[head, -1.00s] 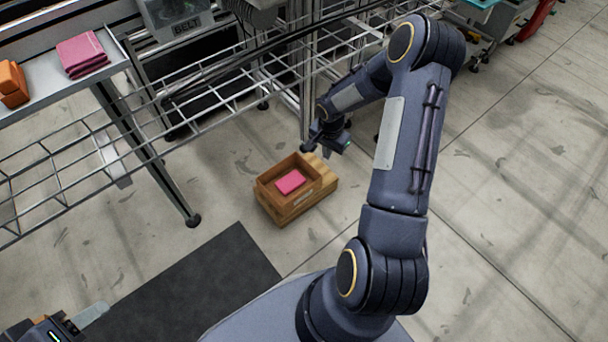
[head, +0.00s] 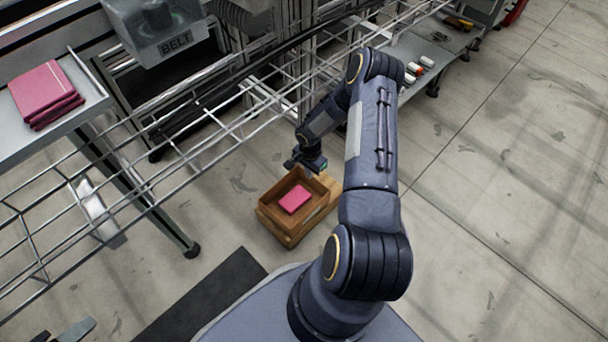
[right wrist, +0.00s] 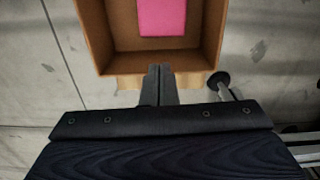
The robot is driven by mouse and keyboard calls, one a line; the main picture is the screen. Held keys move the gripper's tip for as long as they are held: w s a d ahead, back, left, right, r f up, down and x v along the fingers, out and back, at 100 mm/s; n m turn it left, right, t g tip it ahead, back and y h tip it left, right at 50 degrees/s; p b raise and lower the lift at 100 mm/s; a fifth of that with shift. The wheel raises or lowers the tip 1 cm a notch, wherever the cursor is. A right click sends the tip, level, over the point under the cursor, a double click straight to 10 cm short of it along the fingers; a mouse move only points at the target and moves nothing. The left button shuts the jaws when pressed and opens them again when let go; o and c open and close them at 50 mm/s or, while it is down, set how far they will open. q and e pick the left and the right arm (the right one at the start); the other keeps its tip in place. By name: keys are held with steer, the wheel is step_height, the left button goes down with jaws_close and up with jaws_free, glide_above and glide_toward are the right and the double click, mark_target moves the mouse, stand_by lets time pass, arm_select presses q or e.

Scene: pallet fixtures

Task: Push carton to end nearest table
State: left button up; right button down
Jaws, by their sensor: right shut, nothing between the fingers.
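The carton (head: 273,213) is an open brown box on a wooden pallet (head: 332,187) on the floor, with a pink item (head: 295,198) inside. My right gripper (head: 308,166) is at the carton's far wall in the head view. In the right wrist view its shut, empty fingers (right wrist: 160,70) point at the near wall of the carton (right wrist: 95,35); I cannot tell whether they touch it. A strip of pallet (right wrist: 130,82) shows beside the fingers. My left gripper (head: 65,332) is only partly in view at the bottom left.
A grey table (head: 50,140) at the upper left holds folded pink cloths (head: 45,92). A wire-mesh rail (head: 190,150) runs behind the carton, with a table leg (head: 190,248) to its left. A dark mat (head: 205,300) lies in front. Open floor is at the right.

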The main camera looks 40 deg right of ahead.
mark_target(309, 191)
arm_select(q)
step_height(309, 191, down, 4)
steer(key=b, duration=0.3)
steer(key=shift+s+b, duration=0.1)
steer(key=shift+b, duration=0.3)
arm_select(e)
step_height(309, 191, down, 9)
steer(key=shift+f, duration=0.15)
steer(key=shift+s, duration=0.1)
